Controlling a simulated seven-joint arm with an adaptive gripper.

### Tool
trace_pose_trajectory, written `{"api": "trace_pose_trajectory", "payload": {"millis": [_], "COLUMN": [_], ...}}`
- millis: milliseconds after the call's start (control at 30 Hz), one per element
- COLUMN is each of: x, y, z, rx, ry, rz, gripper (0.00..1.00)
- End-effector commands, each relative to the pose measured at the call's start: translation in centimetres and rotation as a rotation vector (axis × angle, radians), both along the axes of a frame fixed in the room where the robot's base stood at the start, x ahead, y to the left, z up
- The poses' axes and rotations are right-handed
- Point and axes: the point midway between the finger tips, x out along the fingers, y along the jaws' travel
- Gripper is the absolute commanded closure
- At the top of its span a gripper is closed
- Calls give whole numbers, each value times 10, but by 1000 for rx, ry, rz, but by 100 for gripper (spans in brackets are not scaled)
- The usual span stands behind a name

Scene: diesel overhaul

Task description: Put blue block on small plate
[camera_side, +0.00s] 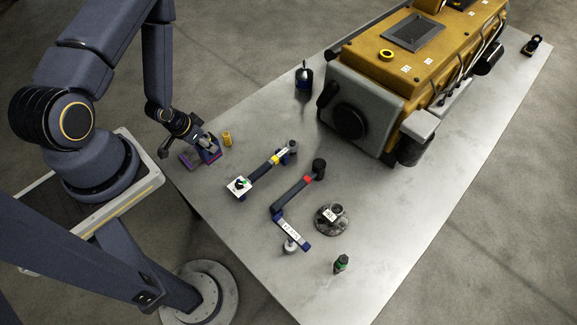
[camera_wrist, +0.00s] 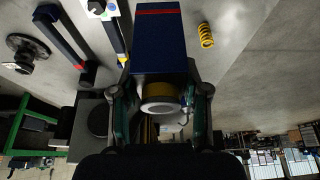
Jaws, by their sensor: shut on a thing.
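The blue block (camera_wrist: 159,45) has a red stripe across its far end and lies straight ahead of my gripper (camera_wrist: 160,92) in the wrist view. The fingers stand on either side of its near end, around a white round piece with a yellow band, and are shut. In the side view the block (camera_side: 211,157) is under my gripper (camera_side: 206,145), at the table's left edge; whether it touches the table is unclear.
A yellow spring (camera_side: 227,138) stands close right of my gripper. Two jointed tools (camera_side: 262,172) (camera_side: 291,196) lie between block and plate. A small dark bottle (camera_side: 341,264) is near the front. A large yellow engine (camera_side: 415,60) fills the table's back.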

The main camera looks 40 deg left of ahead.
Motion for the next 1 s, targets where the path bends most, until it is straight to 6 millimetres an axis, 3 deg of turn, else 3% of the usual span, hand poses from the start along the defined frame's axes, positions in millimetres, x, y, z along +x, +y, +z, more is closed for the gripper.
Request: {"api": "trace_pose_trajectory", "payload": {"millis": [100,200,300,400,567,767,1000], "x": [-47,-84,-109,-120,-108,-68,-34], "y": [28,43,51,56,72,106,134], "z": [3,5,5,4,-4,-27,-70], "rx": [-2,-3,-3,-2,2,4,-1], "ry": [7,7,3,0,-4,-5,1], "rz": [150,258,327,364,378,376,378], "gripper": [100,100,100,100,100,100,100]}}
